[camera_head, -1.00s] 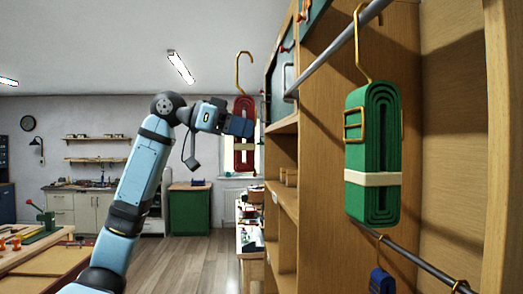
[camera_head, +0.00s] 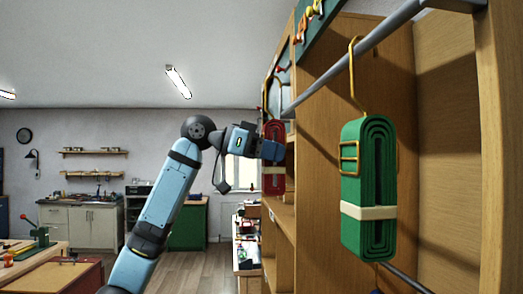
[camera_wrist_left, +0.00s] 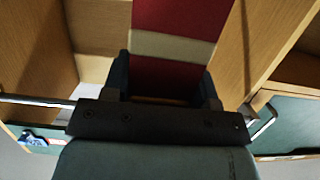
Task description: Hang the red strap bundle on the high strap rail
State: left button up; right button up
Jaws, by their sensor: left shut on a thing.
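My left gripper (camera_head: 268,150) is shut on the red strap bundle (camera_head: 274,178), which hangs upright with its gold hook (camera_head: 265,98) pointing up. In the left wrist view the bundle (camera_wrist_left: 178,75), with a cream band, sits between the fingers (camera_wrist_left: 165,80). The high strap rail (camera_head: 350,58) is a grey bar running from the upper right down to the far left. The hook shows just left of the rail's far end. I cannot tell whether they touch. My right gripper is not in view.
A green strap bundle (camera_head: 367,190) hangs by a gold hook on the near part of the high rail. A lower rail (camera_head: 405,279) runs beneath it. The wooden shelf unit (camera_head: 340,200) fills the right side. Open floor lies left of the shelf.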

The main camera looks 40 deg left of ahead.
pick_arm(q)
jog(key=f+x, duration=0.1)
jog(key=x, duration=0.6)
jog(key=shift+b, duration=0.4)
dwell(0.3)
jog(key=shift+f, duration=0.1)
jog(key=o, duration=1.1)
jog(key=b+v, duration=0.2)
jog(key=v, duration=1.1)
jog(key=shift+s+a+b, duration=0.2)
jog(key=shift+s+b, duration=0.1)
jog(key=shift+s, duration=0.05)
